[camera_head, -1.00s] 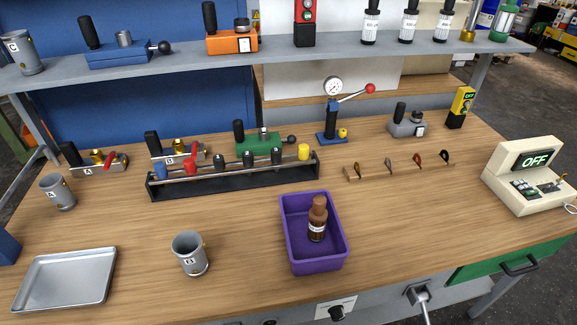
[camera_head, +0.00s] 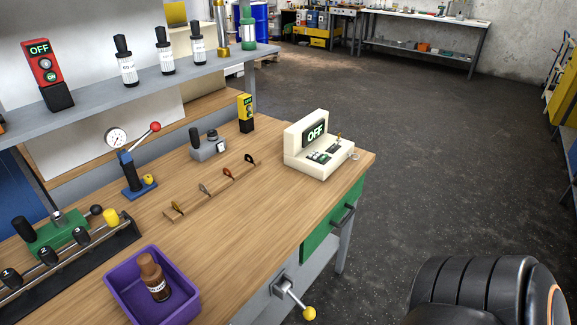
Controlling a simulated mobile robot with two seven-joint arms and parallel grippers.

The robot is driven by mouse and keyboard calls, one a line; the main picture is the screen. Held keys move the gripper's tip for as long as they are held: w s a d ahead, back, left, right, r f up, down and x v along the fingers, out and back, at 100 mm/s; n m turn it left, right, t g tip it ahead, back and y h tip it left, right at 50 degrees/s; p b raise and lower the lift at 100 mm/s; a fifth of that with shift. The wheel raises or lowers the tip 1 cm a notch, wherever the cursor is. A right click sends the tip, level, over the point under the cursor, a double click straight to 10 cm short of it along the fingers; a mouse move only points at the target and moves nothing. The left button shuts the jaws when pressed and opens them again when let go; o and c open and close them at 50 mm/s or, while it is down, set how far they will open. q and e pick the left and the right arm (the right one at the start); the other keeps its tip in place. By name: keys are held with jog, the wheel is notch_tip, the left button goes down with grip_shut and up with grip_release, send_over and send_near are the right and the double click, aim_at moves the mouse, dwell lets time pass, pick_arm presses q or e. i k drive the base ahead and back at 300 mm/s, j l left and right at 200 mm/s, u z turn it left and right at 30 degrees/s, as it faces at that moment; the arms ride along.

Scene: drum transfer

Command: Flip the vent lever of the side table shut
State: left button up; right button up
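I cannot make out a side table with a vent lever in view. A lever with a yellow ball knob (camera_head: 309,313) sticks out from the front of the wooden workbench (camera_head: 250,225), at the bottom centre. I cannot tell whether it is a vent lever. A pressure gauge stand with a red-knobbed lever (camera_head: 155,127) stands on the bench, its lever slanting up to the right. Neither of my grippers is in view.
A cream control box reading OFF (camera_head: 315,145) sits at the bench's right end, above a green drawer (camera_head: 322,235). A purple bin (camera_head: 125,285) holds a brown bottle (camera_head: 153,277). Right of the bench is open dark floor (camera_head: 430,170). A far table (camera_head: 425,27) stands by the wall.

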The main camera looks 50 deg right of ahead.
aim_at(309, 313)
jog(key=k+l+z, duration=0.1)
jog(key=z, duration=0.35)
jog(key=l+z, duration=0.2)
jog(key=z, duration=0.25)
jog(key=k+l+z, duration=0.1)
jog(key=z, duration=0.35)
